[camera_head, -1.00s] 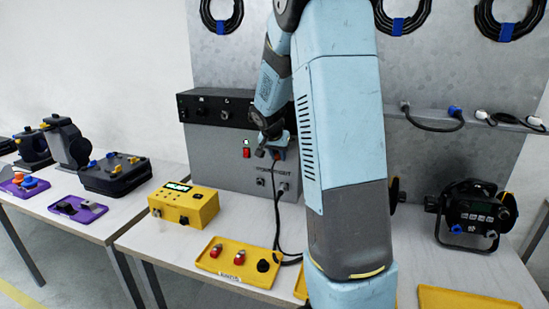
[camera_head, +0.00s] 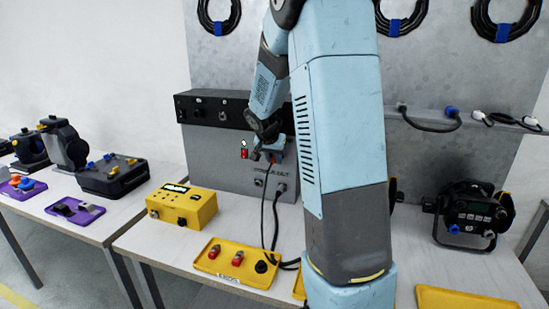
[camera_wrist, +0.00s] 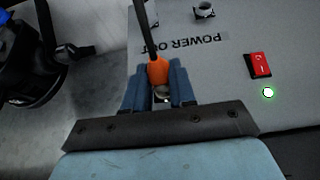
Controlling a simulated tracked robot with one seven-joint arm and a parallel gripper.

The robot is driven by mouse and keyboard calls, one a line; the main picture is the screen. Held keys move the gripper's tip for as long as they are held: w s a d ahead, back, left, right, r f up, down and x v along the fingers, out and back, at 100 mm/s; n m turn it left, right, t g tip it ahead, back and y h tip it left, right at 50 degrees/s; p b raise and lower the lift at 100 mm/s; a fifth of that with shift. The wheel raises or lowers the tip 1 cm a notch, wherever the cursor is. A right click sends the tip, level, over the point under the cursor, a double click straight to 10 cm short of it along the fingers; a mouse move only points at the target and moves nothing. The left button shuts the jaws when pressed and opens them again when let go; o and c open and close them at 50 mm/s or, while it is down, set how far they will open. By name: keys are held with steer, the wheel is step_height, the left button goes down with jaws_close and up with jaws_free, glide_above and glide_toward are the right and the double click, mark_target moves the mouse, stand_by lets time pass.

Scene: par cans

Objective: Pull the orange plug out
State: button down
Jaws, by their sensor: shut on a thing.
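The orange plug (camera_wrist: 157,72) is between the two blue fingers of my gripper (camera_wrist: 160,88) in the wrist view, with its black cable running up from it. My gripper is shut on the plug. A round metal part shows between the fingers, just below the plug; I cannot tell if the plug still touches a socket. In the head view my gripper (camera_head: 268,155) is in front of the grey power box (camera_head: 220,160), and the plug is too small to make out clearly. The box also shows in the wrist view (camera_wrist: 230,85), with "POWER OUT" lettering.
A red switch (camera_wrist: 260,65) and a lit green lamp (camera_wrist: 268,92) are on the box. A yellow tray (camera_head: 225,278) with connectors and a yellow tester (camera_head: 182,205) stand on the table in front. A black stage light (camera_head: 475,215) stands at right.

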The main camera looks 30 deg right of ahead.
steer(key=shift+s+a, duration=0.95)
stand_by(0.8)
